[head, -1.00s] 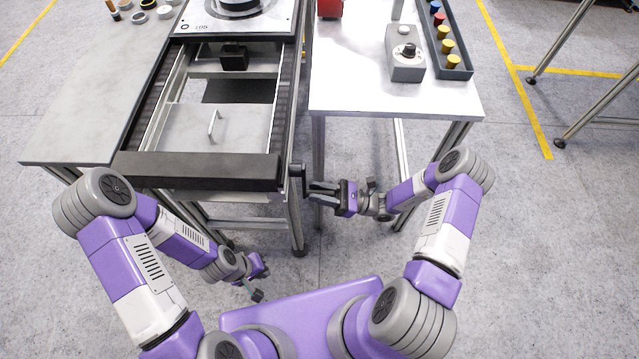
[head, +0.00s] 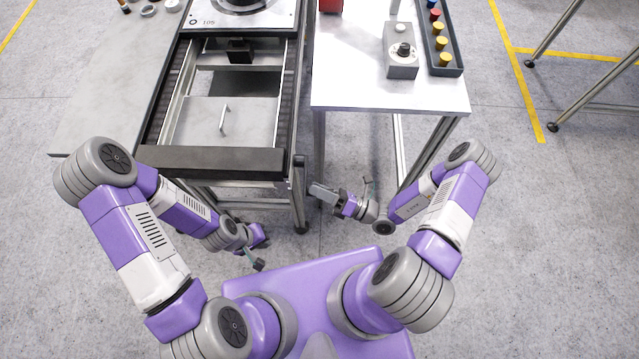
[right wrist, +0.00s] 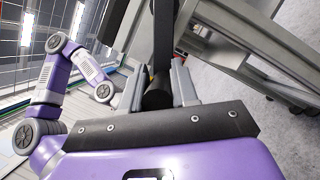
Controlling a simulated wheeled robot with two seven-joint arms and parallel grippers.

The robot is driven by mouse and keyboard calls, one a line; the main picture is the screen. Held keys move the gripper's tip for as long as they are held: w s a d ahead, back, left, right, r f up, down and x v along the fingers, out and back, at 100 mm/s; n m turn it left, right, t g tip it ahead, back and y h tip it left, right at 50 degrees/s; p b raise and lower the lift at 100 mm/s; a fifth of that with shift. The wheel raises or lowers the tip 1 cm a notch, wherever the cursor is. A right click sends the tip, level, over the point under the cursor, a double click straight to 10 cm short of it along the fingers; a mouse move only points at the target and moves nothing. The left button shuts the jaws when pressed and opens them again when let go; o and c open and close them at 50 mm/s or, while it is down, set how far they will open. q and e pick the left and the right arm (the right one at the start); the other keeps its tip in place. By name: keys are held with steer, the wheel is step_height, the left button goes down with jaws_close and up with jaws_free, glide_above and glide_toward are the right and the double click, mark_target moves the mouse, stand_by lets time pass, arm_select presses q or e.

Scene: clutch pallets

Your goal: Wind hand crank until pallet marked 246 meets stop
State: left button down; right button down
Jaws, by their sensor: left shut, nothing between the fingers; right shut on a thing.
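A pallet (head: 210,20) with a plate that seems to read 105 sits at the far end of the conveyor, partly cut off by the frame. No pallet marked 246 shows. A black block (head: 240,50), possibly the stop, stands on a crossbar in front of it. The hand crank's dark arm and handle show in the right wrist view (right wrist: 163,45). My right gripper (head: 318,190), its fingers also in the right wrist view (right wrist: 158,92), is shut on the crank handle at the conveyor's near right corner. My left gripper (head: 259,264) is shut and empty, low in front of the conveyor.
A side table (head: 350,85) on the right holds a grey knob box (head: 403,62) and a tray of coloured pegs (head: 455,70). A black end beam (head: 210,160) closes the conveyor's near end. A grey side shelf (head: 110,110) is at left. Floor between is open.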

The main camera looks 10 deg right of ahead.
steer(key=shift+s+r+p, duration=0.2)
steer(key=shift+r+p, duration=0.35)
steer(key=shift+r, duration=0.25)
steer(key=c, duration=0.9)
jaws_free()
steer(key=shift+s+d+f, duration=0.2)
steer(key=shift+s+d, duration=0.05)
steer(key=shift+d, duration=0.05)
steer(key=v, duration=0.6)
steer(key=shift+s+d, duration=0.2)
steer(key=shift+d, duration=0.1)
